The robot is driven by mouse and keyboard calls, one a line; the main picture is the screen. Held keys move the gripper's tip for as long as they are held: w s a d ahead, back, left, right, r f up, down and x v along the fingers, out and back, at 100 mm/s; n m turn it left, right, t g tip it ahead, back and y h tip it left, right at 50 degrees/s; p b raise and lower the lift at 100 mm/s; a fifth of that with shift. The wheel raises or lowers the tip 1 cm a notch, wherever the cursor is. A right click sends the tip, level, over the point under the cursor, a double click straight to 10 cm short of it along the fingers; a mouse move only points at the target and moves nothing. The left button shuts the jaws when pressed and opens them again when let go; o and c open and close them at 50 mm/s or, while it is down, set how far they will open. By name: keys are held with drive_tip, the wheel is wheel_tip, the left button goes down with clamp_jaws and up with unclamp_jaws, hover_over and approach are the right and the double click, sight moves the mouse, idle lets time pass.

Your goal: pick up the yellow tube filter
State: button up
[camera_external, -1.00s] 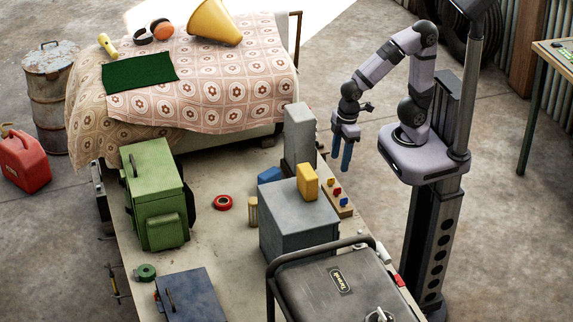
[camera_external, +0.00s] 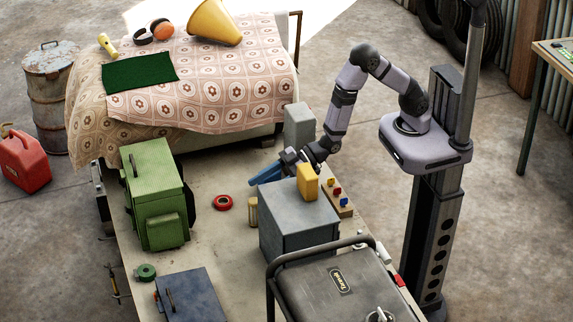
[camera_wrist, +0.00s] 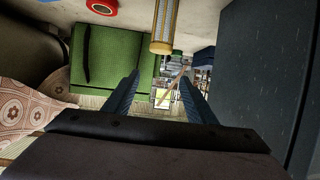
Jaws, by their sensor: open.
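The yellow tube filter (camera_external: 251,211) stands upright on the bench, close to the left side of the grey box. In the wrist view the filter (camera_wrist: 163,28) is at the top centre, a pale cylinder with yellow end caps, its top end cut off by the frame. My gripper (camera_external: 262,178) is behind the filter and the grey box, its blue fingers stretched left. In the wrist view the fingers (camera_wrist: 160,85) are apart with nothing held between them. The filter is beyond the fingertips, not between them.
The grey box (camera_external: 298,228) carries a yellow block (camera_external: 307,182) just right of my gripper. A green case (camera_external: 155,198) stands to the left. A red tape roll (camera_external: 223,203) lies between the case and the filter. A tall grey block (camera_external: 299,127) rises behind my gripper.

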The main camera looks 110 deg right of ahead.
sight(254, 206)
wheel_tip(254, 206, down, 7)
drive_tip(key=shift+s+r, duration=0.1)
drive_tip(key=shift+r, duration=0.05)
drive_tip(key=shift+p+x, duration=0.4)
drive_tip(key=shift+x, duration=0.65)
drive_tip(key=shift+d, duration=0.1)
drive_tip(key=shift+w+p, duration=0.55)
drive_tip(key=shift+w, duration=0.1)
drive_tip(key=shift+p+x, duration=0.75)
drive_tip(key=shift+x, duration=1.25)
drive_tip(key=shift+d, duration=0.1)
drive_tip(key=c, duration=1.1)
